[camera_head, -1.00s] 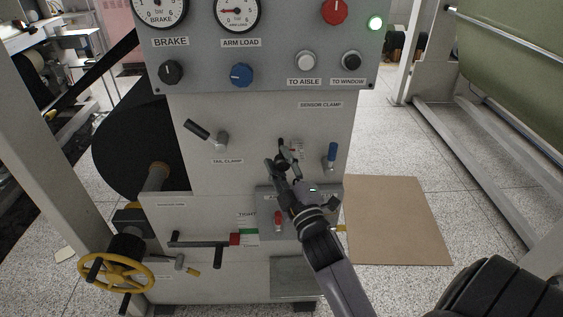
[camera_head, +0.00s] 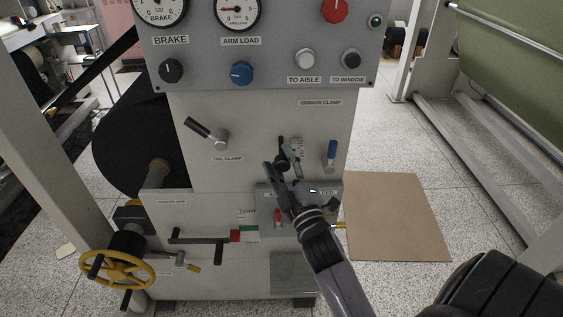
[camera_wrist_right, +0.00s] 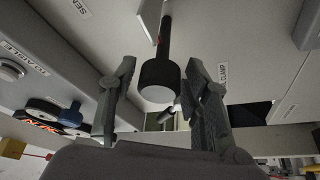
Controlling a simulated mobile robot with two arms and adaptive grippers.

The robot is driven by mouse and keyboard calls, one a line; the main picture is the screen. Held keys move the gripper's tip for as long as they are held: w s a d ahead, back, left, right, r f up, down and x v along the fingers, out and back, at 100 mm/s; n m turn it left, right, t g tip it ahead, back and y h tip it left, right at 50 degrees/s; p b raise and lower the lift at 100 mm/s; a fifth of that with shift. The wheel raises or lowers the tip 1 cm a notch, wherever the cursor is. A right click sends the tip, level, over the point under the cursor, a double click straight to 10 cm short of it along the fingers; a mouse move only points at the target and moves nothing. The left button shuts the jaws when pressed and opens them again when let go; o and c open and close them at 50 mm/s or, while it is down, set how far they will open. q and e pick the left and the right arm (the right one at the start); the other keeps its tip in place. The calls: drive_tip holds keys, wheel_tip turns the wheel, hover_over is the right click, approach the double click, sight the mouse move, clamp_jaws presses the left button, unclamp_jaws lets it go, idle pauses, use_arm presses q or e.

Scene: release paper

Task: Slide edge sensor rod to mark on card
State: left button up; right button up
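The edge sensor rod ends in a black cylindrical knob (camera_head: 282,161), which stands out from the machine's front panel. The right wrist view shows the knob (camera_wrist_right: 160,80) with its thinner dark rod behind it. A small pale card (camera_head: 297,147) is just right of the rod; its mark is too small to read. My right gripper (camera_head: 281,172) is open just below the knob. In the wrist view its two fingers (camera_wrist_right: 162,66) stand apart on either side of the knob, with gaps showing. The blue-handled sensor clamp lever (camera_head: 331,152) stands upright to the right. My left gripper is not in view.
The tail clamp lever (camera_head: 200,128) is to the left. Above are gauges, knobs and an unlit green lamp (camera_head: 376,20). A brown sheet (camera_head: 396,216) lies on the floor at right.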

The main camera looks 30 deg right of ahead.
drive_tip(key=shift+o, duration=0.5)
drive_tip(key=v, duration=0.7)
drive_tip(key=shift+s, duration=0.3)
drive_tip(key=shift+a, duration=0.1)
